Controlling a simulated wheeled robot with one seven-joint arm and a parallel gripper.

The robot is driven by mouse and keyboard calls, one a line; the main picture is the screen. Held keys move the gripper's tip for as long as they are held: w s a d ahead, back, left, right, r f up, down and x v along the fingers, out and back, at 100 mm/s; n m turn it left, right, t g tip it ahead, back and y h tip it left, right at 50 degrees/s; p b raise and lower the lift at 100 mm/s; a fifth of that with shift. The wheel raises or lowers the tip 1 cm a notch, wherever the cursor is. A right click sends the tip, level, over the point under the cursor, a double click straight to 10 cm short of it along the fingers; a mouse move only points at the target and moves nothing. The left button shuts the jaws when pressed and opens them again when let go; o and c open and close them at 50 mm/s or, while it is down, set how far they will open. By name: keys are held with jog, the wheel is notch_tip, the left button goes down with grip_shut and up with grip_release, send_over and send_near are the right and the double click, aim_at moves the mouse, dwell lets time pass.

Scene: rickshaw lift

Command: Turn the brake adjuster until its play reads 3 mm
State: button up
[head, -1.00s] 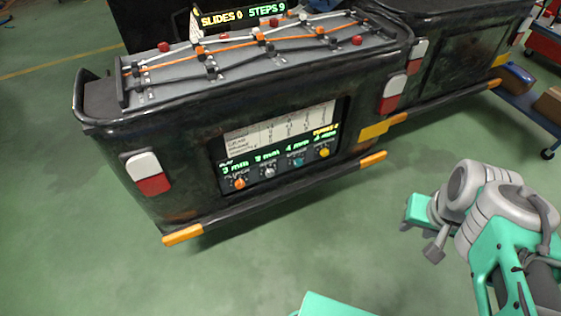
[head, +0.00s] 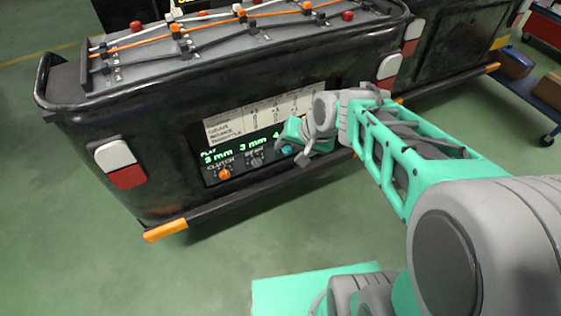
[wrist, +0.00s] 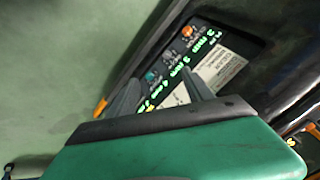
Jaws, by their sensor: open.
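The black panel (head: 238,167) on the vehicle's side carries a row of knobs with green play readings. The orange clutch knob (head: 223,173) reads 3 mm, and the grey knob (head: 255,159) beside it reads 3 mm. The teal knob (head: 287,150) is third; its label is too covered to read here, so I cannot confirm it is the brake. In the wrist view the teal knob (wrist: 151,75) has a reading that looks like 4 mm. My gripper (wrist: 162,82) is open, its fingers apart in front of the panel; contact is not visible. The yellow knob is hidden.
A printed table (head: 262,115) sits above the readings. An orange-tipped bumper bar (head: 166,230) runs below the panel. A blue trolley with boxes (head: 515,63) stands at the far right. Green floor in front is open.

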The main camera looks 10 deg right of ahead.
jog(key=w+a+f+m+t+y+b, duration=0.1)
jog(key=w+a+f+m+y+b, duration=0.2)
jog(key=w+f, duration=0.45)
jog(key=w+a+f+m+t+y+b, duration=0.1)
jog(key=w+f+m+b, duration=0.35)
jog(key=f, duration=0.55)
jog(key=m+t+h+b, duration=0.1)
jog(key=m+t+b, duration=1.05)
jog(key=m, duration=0.95)
send_near(288, 152)
jog(key=w+r+g+b, duration=0.1)
jog(key=w+g+b, duration=0.1)
jog(key=shift+n+t, duration=0.25)
jog(key=b+x, duration=0.1)
jog(key=x, duration=0.6)
jog(key=shift+s+a+r, duration=0.1)
jog(key=shift+a+r, duration=0.05)
jog(key=shift+c, duration=0.2)
grip_shut()
